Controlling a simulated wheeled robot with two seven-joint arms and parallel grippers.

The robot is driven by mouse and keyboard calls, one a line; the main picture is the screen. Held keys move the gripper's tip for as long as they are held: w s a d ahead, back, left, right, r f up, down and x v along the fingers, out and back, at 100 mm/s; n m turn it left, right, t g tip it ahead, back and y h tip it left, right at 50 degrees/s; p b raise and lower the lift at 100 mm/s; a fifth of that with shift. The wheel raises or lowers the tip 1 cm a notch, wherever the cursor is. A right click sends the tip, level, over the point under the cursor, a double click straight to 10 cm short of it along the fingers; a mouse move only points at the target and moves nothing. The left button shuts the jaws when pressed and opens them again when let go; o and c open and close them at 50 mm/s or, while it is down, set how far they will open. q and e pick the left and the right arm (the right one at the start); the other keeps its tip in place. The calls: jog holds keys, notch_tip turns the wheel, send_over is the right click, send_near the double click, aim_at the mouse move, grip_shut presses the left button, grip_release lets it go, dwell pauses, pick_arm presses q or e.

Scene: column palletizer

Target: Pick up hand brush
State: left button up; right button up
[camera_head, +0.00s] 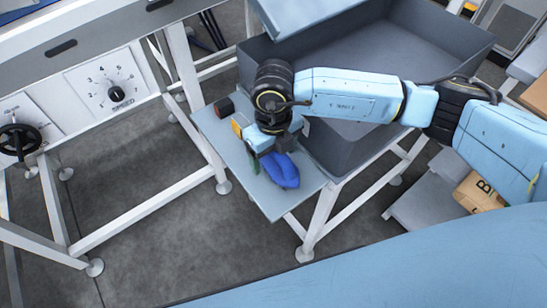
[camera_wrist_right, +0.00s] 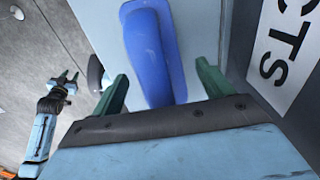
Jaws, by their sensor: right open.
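The blue hand brush (camera_head: 283,172) lies on a narrow grey side shelf (camera_head: 222,140). My right gripper (camera_head: 270,158) reaches down over it from above, partly covering it. In the right wrist view the brush (camera_wrist_right: 152,55) lies lengthwise between the two green fingers of my right gripper (camera_wrist_right: 161,72). The fingers are spread wide, with gaps to the brush on both sides, a little wider on the right. My left gripper (camera_wrist_right: 65,82) shows small at the left of the wrist view, its green fingers apart and empty; it is not in the head view.
A large grey bin (camera_head: 345,140) stands right behind the shelf. A small dark red and black object (camera_head: 224,107) sits at the shelf's far left end. A white frame with a dial panel (camera_head: 112,85) stands at the left. The floor (camera_head: 165,240) in front is clear.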

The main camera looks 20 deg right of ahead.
jog(key=c, duration=1.1)
jog(key=shift+r, duration=0.15)
jog(key=shift+c, duration=0.2)
